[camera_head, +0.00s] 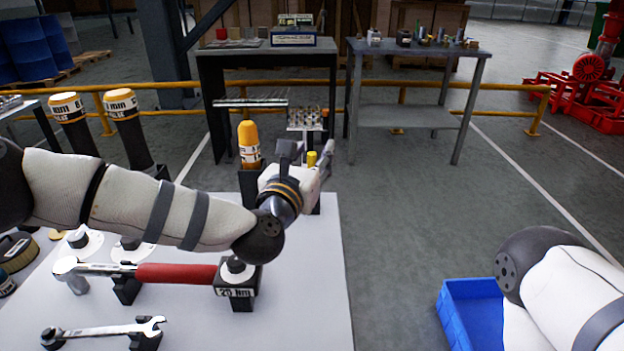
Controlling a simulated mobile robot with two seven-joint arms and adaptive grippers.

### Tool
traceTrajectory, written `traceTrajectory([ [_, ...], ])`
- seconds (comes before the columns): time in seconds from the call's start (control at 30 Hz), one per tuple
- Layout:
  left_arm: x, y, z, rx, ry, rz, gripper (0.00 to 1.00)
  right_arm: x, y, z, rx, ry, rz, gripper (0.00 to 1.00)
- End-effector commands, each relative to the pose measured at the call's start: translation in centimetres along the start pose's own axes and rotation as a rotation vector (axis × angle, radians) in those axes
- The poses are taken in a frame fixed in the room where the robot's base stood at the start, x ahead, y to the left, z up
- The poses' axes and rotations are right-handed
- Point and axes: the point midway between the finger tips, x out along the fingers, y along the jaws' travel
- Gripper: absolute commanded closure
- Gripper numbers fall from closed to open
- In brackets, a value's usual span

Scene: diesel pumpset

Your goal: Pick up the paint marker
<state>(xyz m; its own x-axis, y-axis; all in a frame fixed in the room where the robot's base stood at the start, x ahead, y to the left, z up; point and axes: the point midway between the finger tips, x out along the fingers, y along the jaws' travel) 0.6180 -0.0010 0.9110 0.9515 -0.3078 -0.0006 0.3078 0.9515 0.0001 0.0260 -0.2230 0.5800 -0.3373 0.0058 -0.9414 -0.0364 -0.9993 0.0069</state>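A small yellow upright piece (312,158), which looks like the paint marker's top, shows between the fingers of my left gripper (308,156). The gripper hides its lower part. My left arm reaches in from the left over the white table, and the gripper is near the table's far right corner. The two dark fingers stand apart, one on each side of the yellow piece, and look open. Whether either finger touches it cannot be told. My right arm shows at the lower right, but its gripper is out of view.
An orange-topped cylinder (249,145) stands in a dark holder just left of the gripper. A red-handled torque wrench (175,273) and a spanner (105,330) lie on stands on the white table (300,300). A blue crate (470,315) is at lower right.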

Motion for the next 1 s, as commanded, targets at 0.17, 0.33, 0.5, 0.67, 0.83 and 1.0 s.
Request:
traceTrajectory([
  [0.17,0.0,0.0,0.0,0.000,-0.001,0.000,0.84,0.0,0.0,0.0,0.000,0.000,0.000,0.60],
  [0.33,-0.1,0.0,0.0,0.001,-0.001,0.000,1.00,0.0,0.0,0.0,0.000,0.000,0.000,0.60],
  [0.5,-0.1,0.0,0.1,0.001,-0.001,0.000,1.00,0.0,0.0,0.0,0.000,0.000,0.000,0.60],
  [0.67,0.0,0.0,1.6,0.000,-0.005,0.000,1.00,-0.2,0.0,-0.1,0.000,0.004,0.000,0.60],
  [0.83,-0.1,0.0,6.2,0.000,-0.008,0.000,1.00,-0.6,0.0,-0.2,0.000,0.013,-0.001,0.60],
  [1.0,-0.1,0.0,9.4,0.000,-0.004,0.000,1.00,-0.8,0.0,-0.3,0.000,0.019,-0.001,0.60],
])
